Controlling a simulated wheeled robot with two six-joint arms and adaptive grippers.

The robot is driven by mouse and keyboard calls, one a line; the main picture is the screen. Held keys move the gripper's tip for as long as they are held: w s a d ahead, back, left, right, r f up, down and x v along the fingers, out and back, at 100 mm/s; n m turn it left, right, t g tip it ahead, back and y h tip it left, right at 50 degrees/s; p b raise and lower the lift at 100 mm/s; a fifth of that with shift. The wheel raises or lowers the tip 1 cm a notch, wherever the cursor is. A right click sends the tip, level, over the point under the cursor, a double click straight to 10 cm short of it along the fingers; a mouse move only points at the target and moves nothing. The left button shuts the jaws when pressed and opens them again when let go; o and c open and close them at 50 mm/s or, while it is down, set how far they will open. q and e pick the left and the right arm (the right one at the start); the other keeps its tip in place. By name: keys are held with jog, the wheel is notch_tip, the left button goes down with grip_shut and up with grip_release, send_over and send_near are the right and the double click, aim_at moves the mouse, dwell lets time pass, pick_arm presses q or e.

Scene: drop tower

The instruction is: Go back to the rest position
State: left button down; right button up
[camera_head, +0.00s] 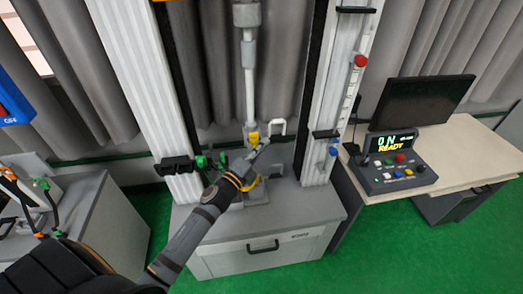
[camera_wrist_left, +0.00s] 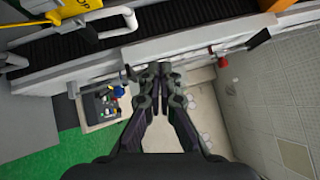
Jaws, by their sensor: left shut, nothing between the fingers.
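The drop tower has two pale upright columns, the left one (camera_head: 150,85) and the right one (camera_head: 333,90), on a grey base cabinet (camera_head: 262,258). A grey and white rod (camera_head: 249,80) hangs between them. My left gripper (camera_head: 262,146) is shut and empty, in front of the rod's lower end, by yellow parts and a white handle (camera_head: 278,127). I cannot tell whether it touches them. In the left wrist view its fingers (camera_wrist_left: 158,72) are together, with the white handle (camera_wrist_left: 118,20) at the upper left, apart from the fingertips. My right gripper is not in view.
A table at the right holds a control console (camera_head: 395,172) reading "READY" and a dark monitor (camera_head: 420,100). Black clamps sit on the columns, and a red knob (camera_head: 361,61) is on the right one. Green floor (camera_head: 400,250) is clear in front of the table.

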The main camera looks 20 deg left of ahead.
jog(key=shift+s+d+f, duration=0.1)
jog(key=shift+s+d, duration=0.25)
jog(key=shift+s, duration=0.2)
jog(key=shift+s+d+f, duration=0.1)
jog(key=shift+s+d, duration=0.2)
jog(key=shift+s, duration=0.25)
